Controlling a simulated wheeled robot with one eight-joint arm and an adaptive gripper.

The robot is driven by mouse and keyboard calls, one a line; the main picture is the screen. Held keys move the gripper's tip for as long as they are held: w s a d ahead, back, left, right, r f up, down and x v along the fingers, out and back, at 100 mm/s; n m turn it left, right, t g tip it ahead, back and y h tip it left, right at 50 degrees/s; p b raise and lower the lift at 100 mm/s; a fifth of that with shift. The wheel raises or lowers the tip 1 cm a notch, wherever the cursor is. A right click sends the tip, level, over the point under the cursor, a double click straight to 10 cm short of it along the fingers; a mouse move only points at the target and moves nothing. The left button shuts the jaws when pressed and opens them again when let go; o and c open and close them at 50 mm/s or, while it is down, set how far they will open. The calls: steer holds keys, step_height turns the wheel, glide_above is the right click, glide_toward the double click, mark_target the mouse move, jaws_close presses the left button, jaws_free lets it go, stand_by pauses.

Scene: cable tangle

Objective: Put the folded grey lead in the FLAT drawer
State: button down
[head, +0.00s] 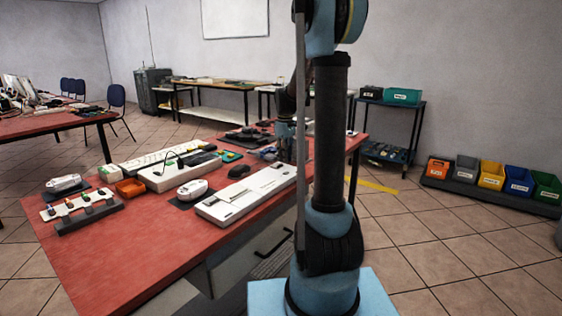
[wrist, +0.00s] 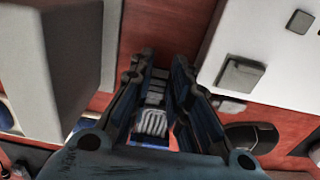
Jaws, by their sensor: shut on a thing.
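My gripper (wrist: 162,58) shows in the wrist view with its two dark fingers on either side of a folded grey lead (wrist: 153,120), seen as a bundle of pale parallel strands. It is shut on the lead. In the head view my gripper (head: 284,135) is over the far right part of the red table, partly hidden by my own arm, and the lead cannot be made out there. Under the table's near edge is a pale drawer front with a dark handle (head: 273,240). I can read no FLAT label on it, and it looks shut.
The red table (head: 150,245) holds a long white device (head: 245,195), a black mouse (head: 239,171), white devices on dark pads, a small orange tray (head: 130,187) and keyboards. A grey block (wrist: 55,55) is close on the left in the wrist view. Coloured bins (head: 490,177) stand at right.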

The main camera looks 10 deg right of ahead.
steer(key=shift+f, duration=0.7)
steer(key=c, duration=1.8)
jaws_free()
